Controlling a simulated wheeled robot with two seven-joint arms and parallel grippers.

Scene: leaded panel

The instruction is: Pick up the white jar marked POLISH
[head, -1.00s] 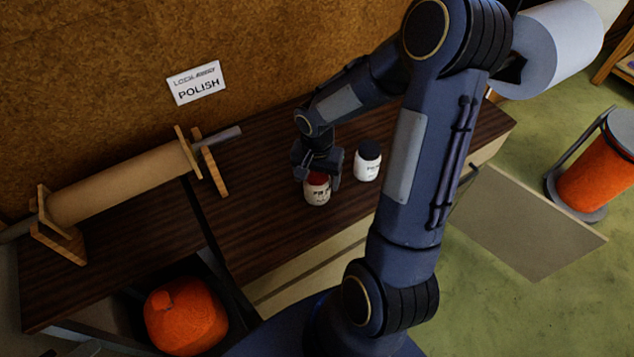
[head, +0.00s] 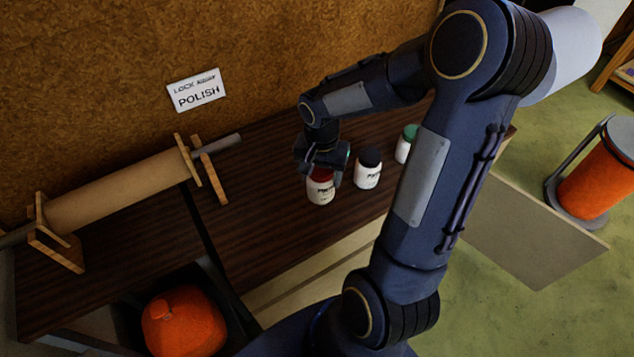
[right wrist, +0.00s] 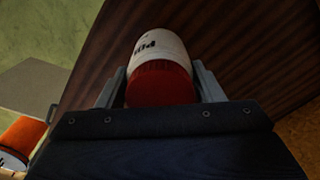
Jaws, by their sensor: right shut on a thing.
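A white jar with a dark red lid (head: 320,191) is at the front part of the dark wooden bench top. My right gripper (head: 322,170) points down over it, with its fingers closed on either side of the lid end. In the right wrist view the red-lidded jar (right wrist: 160,72) sits between the two fingers (right wrist: 164,85). Its label has dark letters, too small and partly hidden to read surely. I cannot tell whether its base is clear of the bench. My left gripper is not in view.
A white jar with a black lid (head: 368,171) stands just right of the held jar. A green-lidded white jar (head: 404,146) stands farther right, beside my arm. A paper roll on wooden stands (head: 120,190) lies left. A POLISH sign (head: 196,90) hangs on the wall.

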